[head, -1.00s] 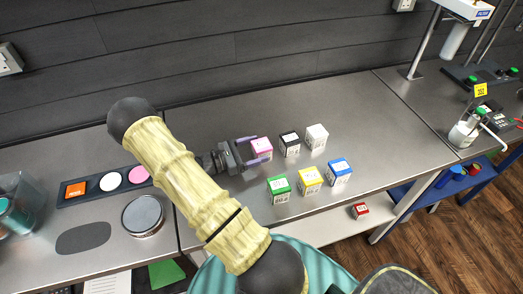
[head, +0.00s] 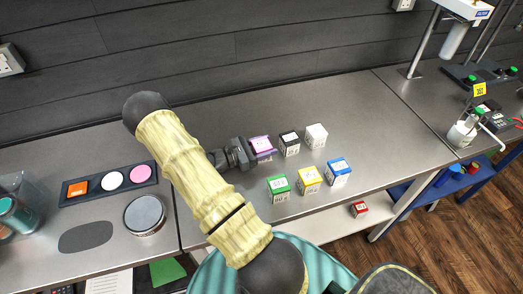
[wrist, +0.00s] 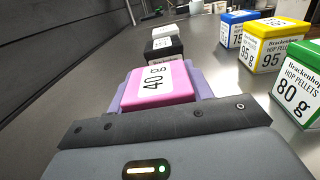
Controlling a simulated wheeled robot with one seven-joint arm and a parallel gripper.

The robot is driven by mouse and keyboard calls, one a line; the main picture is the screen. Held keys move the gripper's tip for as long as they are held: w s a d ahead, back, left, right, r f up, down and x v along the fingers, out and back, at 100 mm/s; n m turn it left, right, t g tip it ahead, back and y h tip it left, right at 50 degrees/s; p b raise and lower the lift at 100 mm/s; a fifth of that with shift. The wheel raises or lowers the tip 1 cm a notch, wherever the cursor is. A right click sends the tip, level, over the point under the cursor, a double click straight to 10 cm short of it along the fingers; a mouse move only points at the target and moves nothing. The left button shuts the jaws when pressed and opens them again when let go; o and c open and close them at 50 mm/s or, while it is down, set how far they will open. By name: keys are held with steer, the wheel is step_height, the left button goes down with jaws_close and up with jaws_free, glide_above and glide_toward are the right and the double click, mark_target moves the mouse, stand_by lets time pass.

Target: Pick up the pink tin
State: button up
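The pink tin (head: 260,142) stands on the steel counter, at the left end of the back row of small box-shaped tins. My gripper (head: 262,149) reaches it from the left, with its purple fingers on either side of the tin. In the wrist view the pink tin (wrist: 158,85) sits between the two fingers (wrist: 160,88), its "40 g" label facing up. Both fingers lie close along its sides. Whether they press on it cannot be made out. The tin's lower part is hidden by the fingers and palm.
A black tin (head: 289,144) and a white tin (head: 316,136) stand just beyond the pink one. Green (head: 279,188), yellow (head: 310,179) and blue (head: 339,172) tins stand nearer the front edge. A red tin (head: 359,210) is on the lower shelf. The counter behind is clear.

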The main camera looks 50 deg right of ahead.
mark_target(265, 143)
steer(key=c, duration=0.3)
steer(key=shift+c, duration=0.2)
step_height(265, 143, up, 10)
steer(key=shift+r+b, duration=0.1)
steer(key=shift+b, duration=0.55)
